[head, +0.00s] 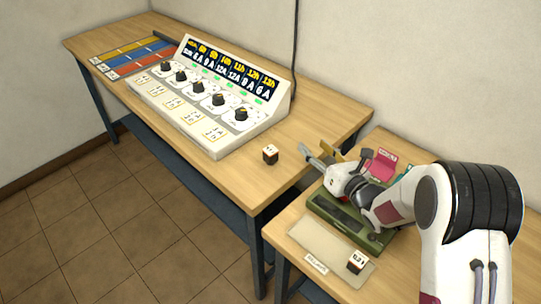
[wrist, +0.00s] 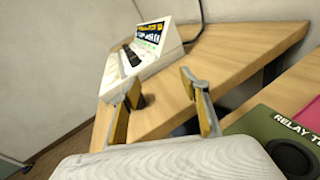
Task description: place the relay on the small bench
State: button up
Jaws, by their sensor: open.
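A small dark relay with a white top (head: 270,154) stands on the large bench, near its front edge. In the wrist view a dark relay (wrist: 138,101) shows beyond the fingers, close to the left one. A second similar relay (head: 357,262) sits on a pale labelled mat (head: 318,243) on the small bench (head: 283,222). My gripper (head: 325,152) is open and empty, pointing toward the large bench, to the right of the first relay. Its two fingers with yellowish pads also show in the wrist view (wrist: 160,85).
A green relay tester (head: 332,211) with a pink part stands on the small bench under my arm. A white panel with several knobs (head: 205,105) stands on the large bench (head: 325,118). Coloured strips (head: 140,52) lie at its far left. A gap separates the benches.

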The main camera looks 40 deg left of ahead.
aim_at(274, 154)
jog(key=s+a+f+n+g, duration=0.1)
jog(key=s, duration=0.1)
jog(key=s+a+f+n+g+y, duration=0.1)
jog(key=s+a+f+n, duration=0.1)
jog(key=s+a+f+n+g+y, duration=0.1)
jog(key=s+f+n, duration=0.1)
jog(key=s, duration=0.1)
jog(key=shift+a, duration=0.2)
jog(key=shift+w+a, duration=0.15)
jog(key=shift+a, duration=1.1)
jog(key=shift+a, duration=0.2)
jog(key=shift+w+a+r, duration=0.1)
jog(key=shift+w+a, duration=0.1)
jog(key=shift+a, duration=1)
jog(key=shift+w+a+r, duration=0.1)
jog(key=shift+w+a, duration=0.05)
jog(key=shift+a, duration=1.05)
jog(key=shift+f, duration=0.1)
grip_shut()
